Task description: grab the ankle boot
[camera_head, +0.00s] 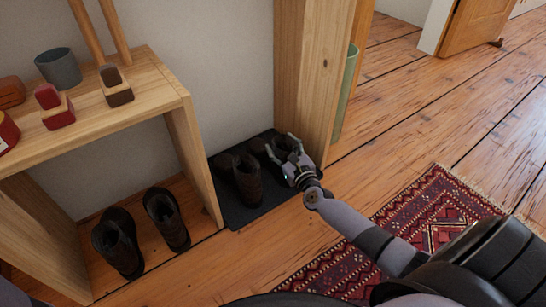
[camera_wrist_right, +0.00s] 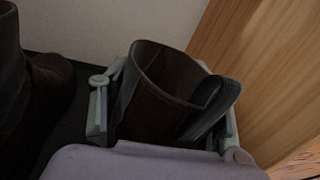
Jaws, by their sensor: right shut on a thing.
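A dark brown ankle boot (camera_head: 281,146) stands on a black mat (camera_head: 228,212) beside the wooden post. My right gripper (camera_head: 288,152) is around its upper part and shut on it. In the right wrist view the boot's open shaft (camera_wrist_right: 165,82) shows between the two fingers (camera_wrist_right: 165,110), with its opening facing up. A second dark boot (camera_head: 242,178) stands on the mat just left of it, and shows at the left edge of the right wrist view (camera_wrist_right: 40,85). The boot's lower part is hidden in the wrist view. My left gripper is not in view.
A wooden bench (camera_head: 160,88) at left carries a grey cup (camera_head: 59,68) and several small items. Another pair of dark boots (camera_head: 118,243) stands under it. A wooden post (camera_head: 310,75) rises close behind the gripper. A red patterned rug (camera_head: 425,215) lies at right.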

